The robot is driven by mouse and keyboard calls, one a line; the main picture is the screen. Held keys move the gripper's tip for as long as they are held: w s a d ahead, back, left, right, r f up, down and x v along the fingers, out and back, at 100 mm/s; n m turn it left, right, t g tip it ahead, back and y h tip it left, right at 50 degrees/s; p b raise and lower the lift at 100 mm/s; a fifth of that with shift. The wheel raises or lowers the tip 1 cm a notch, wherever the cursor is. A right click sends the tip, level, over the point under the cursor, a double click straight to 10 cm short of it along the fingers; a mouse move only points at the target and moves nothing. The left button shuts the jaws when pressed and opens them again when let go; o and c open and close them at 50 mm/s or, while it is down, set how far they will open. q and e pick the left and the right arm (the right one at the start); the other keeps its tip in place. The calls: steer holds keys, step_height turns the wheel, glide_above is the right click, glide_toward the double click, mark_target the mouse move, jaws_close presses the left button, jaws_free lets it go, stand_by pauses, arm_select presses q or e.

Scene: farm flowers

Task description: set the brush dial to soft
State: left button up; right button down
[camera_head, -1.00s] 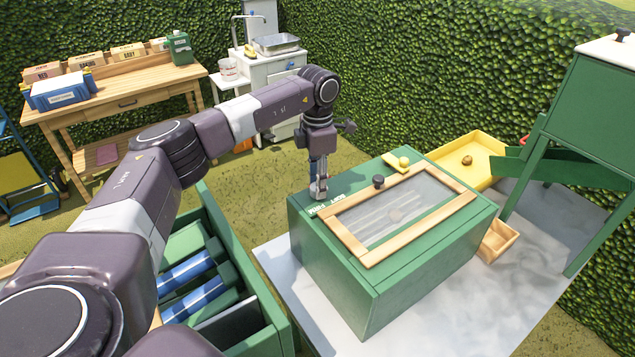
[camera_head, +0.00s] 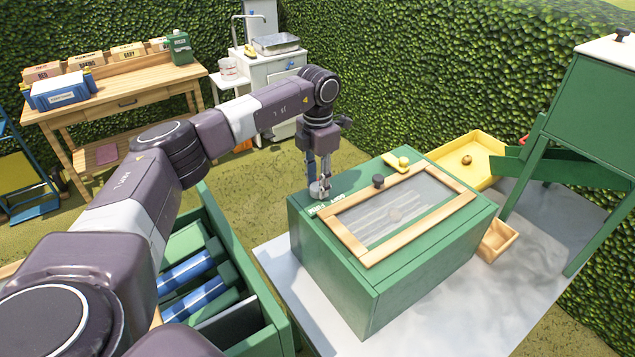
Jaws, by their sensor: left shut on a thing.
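The green brush machine (camera_head: 335,262) stands on a pale slab, with a wood-framed clear lid (camera_head: 400,212) on top. The brush dial (camera_head: 318,191) is a small grey metal knob at the top's far-left corner. The dial's pointer is hidden or too small to tell. My right gripper is not in view.
A yellow tray (camera_head: 455,150) holds a brown bulb (camera_head: 466,160). A green crate (camera_head: 270,335) with blue rollers is at lower left. A wooden bench (camera_head: 120,90) stands behind.

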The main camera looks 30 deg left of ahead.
arm_select(q)
steer(key=shift+w+r, duration=0.15)
steer(key=shift+r, duration=0.05)
steer(key=o, duration=1.2)
steer(key=shift+f, duration=0.1)
steer(key=shift+c, duration=0.2)
step_height(320, 180, up, 12)
